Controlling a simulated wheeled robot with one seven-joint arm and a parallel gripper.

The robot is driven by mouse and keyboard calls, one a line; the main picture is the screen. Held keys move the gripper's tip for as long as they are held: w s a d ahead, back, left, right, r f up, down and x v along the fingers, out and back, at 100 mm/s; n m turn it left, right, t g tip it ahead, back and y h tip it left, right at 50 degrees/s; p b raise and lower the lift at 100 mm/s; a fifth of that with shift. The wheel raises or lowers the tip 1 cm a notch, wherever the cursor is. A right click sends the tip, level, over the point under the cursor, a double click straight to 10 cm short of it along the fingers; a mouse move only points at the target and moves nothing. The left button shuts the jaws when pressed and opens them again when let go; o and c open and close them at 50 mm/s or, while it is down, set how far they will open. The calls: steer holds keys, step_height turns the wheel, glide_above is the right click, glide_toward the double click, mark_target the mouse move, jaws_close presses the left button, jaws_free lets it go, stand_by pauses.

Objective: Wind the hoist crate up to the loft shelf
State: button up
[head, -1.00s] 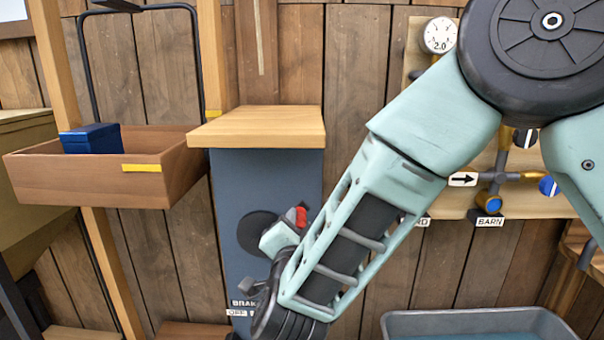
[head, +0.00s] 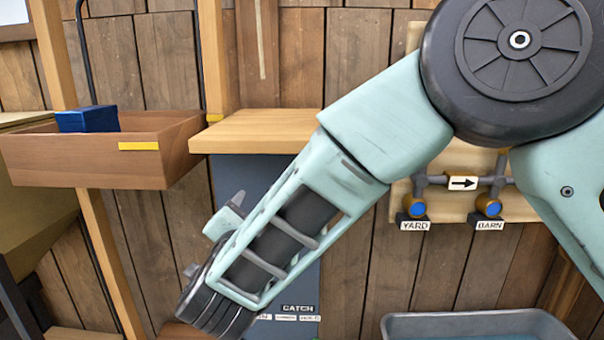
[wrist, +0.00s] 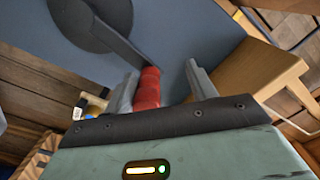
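The hoist crate (head: 85,172), a wooden box holding a blue block (head: 87,119), hangs at the left of the head view. Its yellow mark sits lower than the yellow mark (head: 214,118) on the post. The wooden ledge (head: 265,122) tops a blue-grey housing; I cannot tell whether it is the loft shelf. In the wrist view, a dark crank arm with disc (wrist: 85,22) ends in a red handle (wrist: 148,88). My gripper (wrist: 161,72) has its fingers apart around the handle, which is near the left finger with a gap at the right. My arm hides the handle in the head view.
A CATCH label (head: 298,308) shows low on the housing. Valves marked YARD (head: 414,209) and BARN (head: 489,207) are on a board at the right, behind my arm. A grey tub (head: 480,325) stands at the lower right.

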steer(key=shift+w+d, duration=0.15)
steer(key=s+b, duration=0.2)
steer(key=s, duration=0.6)
stand_by(0.5)
